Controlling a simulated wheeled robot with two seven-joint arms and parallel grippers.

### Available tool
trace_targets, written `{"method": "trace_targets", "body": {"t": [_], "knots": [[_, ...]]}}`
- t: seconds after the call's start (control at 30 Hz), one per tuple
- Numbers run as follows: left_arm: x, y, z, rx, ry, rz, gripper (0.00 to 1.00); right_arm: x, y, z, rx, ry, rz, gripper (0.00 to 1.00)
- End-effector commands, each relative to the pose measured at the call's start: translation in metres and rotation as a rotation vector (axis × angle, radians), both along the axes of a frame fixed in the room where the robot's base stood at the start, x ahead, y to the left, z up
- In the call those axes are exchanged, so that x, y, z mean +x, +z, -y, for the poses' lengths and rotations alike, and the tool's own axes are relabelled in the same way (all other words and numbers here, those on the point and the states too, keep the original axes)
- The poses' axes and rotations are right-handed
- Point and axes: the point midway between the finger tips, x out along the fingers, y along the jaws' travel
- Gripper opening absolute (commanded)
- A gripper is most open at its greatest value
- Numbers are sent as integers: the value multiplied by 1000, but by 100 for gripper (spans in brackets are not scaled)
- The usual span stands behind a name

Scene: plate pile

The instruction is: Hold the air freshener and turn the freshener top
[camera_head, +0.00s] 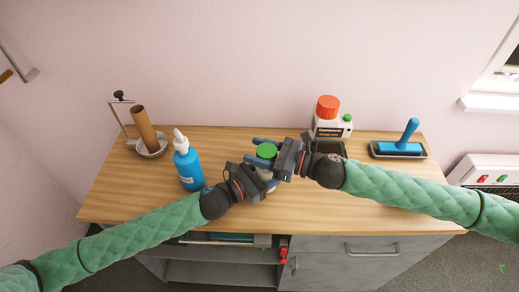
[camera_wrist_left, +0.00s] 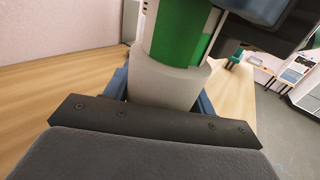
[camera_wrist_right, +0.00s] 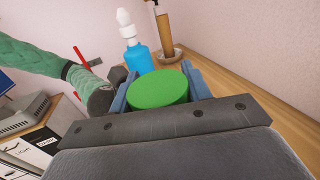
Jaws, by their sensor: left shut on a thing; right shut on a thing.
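The air freshener has a round green top (camera_head: 266,151) and a pale grey-white body, and stands near the middle of the wooden table. My left gripper (camera_head: 262,178) is shut on the lower grey body (camera_wrist_left: 165,85), seen in the left wrist view. A green part (camera_wrist_left: 180,38) shows above it. My right gripper (camera_head: 277,155) is higher up, shut around the green top, which also shows between its fingers in the right wrist view (camera_wrist_right: 158,89). The grippers hide much of the body in the head view.
A blue bottle with a white nozzle (camera_head: 187,165) stands left of the freshener. A brown roll on a holder (camera_head: 144,128) is at the back left. A white bottle with a red cap (camera_head: 328,113) stands behind, and a blue roller in a tray (camera_head: 403,148) lies at the right.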

Motion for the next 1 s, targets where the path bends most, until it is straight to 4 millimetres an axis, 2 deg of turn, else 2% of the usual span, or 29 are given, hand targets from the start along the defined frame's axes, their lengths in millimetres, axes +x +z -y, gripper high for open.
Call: {"method": "trace_targets", "body": {"t": [0.6, 1.0], "knots": [[-1, -1, 0, 0, -1, -1, 27, -6, 0, -1, -1, 361, 3, 25], [-1, -1, 0, 1, -1, -2, 27, -7, 0, 1, -4, 427, 1, 25]]}}
